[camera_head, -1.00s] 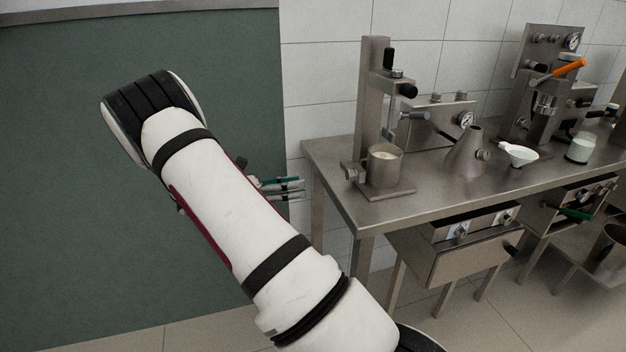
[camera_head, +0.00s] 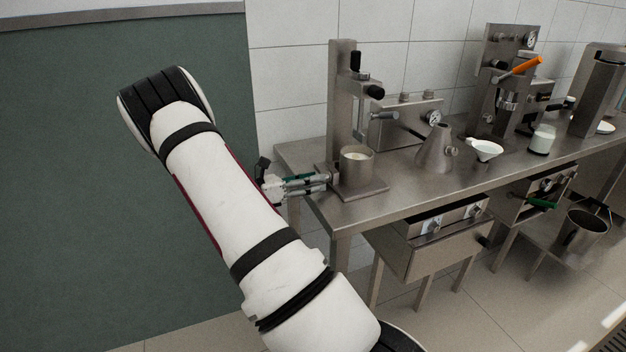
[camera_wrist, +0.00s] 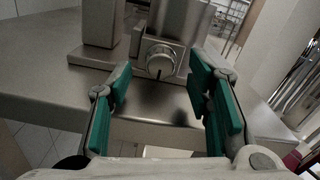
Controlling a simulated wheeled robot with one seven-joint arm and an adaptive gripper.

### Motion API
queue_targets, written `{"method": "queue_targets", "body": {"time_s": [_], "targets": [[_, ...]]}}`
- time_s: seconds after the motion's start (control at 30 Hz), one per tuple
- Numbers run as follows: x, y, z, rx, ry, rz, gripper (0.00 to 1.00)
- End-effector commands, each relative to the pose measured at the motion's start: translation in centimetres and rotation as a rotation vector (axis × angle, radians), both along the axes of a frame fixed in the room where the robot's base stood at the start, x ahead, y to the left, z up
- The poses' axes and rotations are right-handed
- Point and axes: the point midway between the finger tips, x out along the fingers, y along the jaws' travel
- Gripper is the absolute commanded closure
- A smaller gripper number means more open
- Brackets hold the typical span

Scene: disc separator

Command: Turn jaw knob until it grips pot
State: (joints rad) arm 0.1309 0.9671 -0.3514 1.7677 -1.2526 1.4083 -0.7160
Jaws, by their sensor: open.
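The jaw knob (camera_wrist: 161,60) is a round metal dial with a dark mark. In the wrist view it lies ahead of and between the green pads of my open gripper (camera_wrist: 165,85), with nothing between the pads. The pot (camera_head: 357,168) is a metal cup with pale contents, standing upright on the base plate of the separator (camera_head: 343,110) at the table's left end. In the head view my gripper (camera_head: 322,183) is just left of the pot, at the knob's side; the knob is hidden there. I cannot tell how close the jaws are to the pot.
The steel table (camera_head: 400,190) extends right. A conical flask (camera_head: 437,150), a white funnel (camera_head: 484,149), a white-filled jar (camera_head: 541,140) and a press with an orange handle (camera_head: 521,69) stand along it. A drawer unit (camera_head: 430,240) is below. A green board (camera_head: 60,180) is at left.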

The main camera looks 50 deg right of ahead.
Motion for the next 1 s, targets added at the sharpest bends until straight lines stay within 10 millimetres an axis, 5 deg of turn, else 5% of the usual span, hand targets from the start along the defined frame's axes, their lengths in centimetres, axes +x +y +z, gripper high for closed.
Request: {"method": "queue_targets", "body": {"time_s": [0.37, 0.6, 1.0], "targets": [[-0.37, -0.55, 0.02, 0.0, 0.0, 0.0, 0.54], [-0.35, -0.55, 0.01, 0.0, 0.0, 0.0, 1.0], [-0.45, -0.53, 0.13, 0.102, 0.17, -0.001, 1.0]]}}
